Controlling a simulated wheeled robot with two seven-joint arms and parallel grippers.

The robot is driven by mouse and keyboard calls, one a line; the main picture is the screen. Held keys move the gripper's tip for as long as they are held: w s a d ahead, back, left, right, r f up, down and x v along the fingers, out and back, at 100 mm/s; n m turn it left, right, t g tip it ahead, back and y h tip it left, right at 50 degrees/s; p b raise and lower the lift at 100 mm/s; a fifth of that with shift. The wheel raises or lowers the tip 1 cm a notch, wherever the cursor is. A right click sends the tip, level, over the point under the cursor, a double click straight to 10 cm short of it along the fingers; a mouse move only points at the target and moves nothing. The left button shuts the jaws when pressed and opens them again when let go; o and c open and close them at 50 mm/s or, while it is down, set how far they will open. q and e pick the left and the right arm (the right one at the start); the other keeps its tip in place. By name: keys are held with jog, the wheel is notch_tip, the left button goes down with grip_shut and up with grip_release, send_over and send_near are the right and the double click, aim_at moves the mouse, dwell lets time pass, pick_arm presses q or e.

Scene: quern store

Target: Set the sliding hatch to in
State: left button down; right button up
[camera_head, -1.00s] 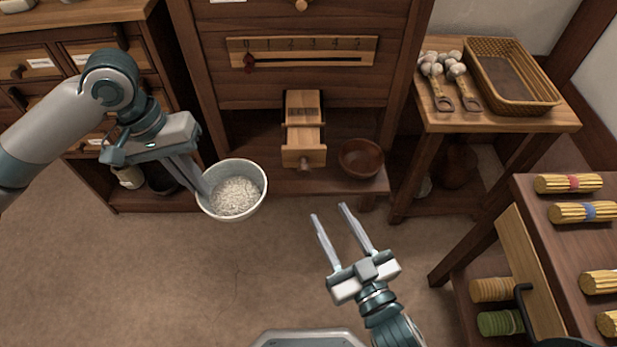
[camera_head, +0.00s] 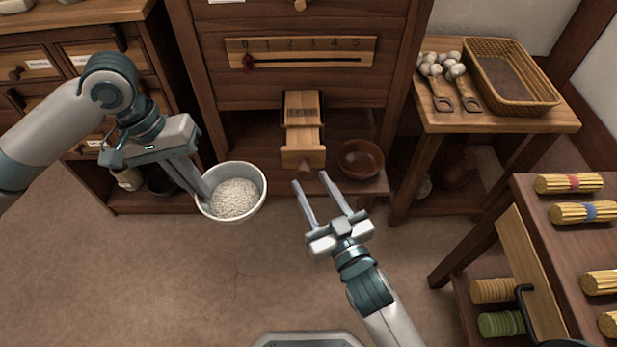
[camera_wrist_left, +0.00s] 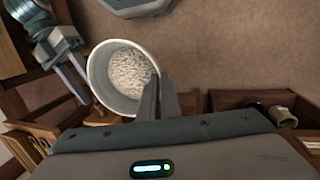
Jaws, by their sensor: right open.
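The sliding hatch (camera_head: 304,143) is a light wooden slide with a dark knob at its front end, below the cabinet's scale. It sticks out toward me from the cabinet. My right gripper (camera_head: 309,177) is open and empty just in front of the hatch, with its fingers pointing toward the knob; contact cannot be told. My left gripper (camera_head: 203,190) is shut on the rim of a white bowl (camera_head: 254,203) of pale grain, left of the hatch. The bowl also shows in the left wrist view (camera_wrist_left: 104,87).
A brown wooden bowl (camera_head: 361,159) stands on the low shelf right of the hatch. The scale board (camera_head: 300,51) has a red pointer near 0. A side table (camera_head: 500,122) holds a basket and scoops. Floor in front is clear.

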aim_at(310, 159)
jog(key=shift+x, duration=1.4)
jog(key=shift+c, duration=0.6)
grip_shut()
jog(key=shift+w+r, duration=0.1)
jog(key=shift+w, duration=0.35)
jog(key=w+p, duration=0.2)
jog(key=w, duration=0.3)
jog(key=shift+w+p, duration=0.25)
jog(key=shift+p, duration=0.05)
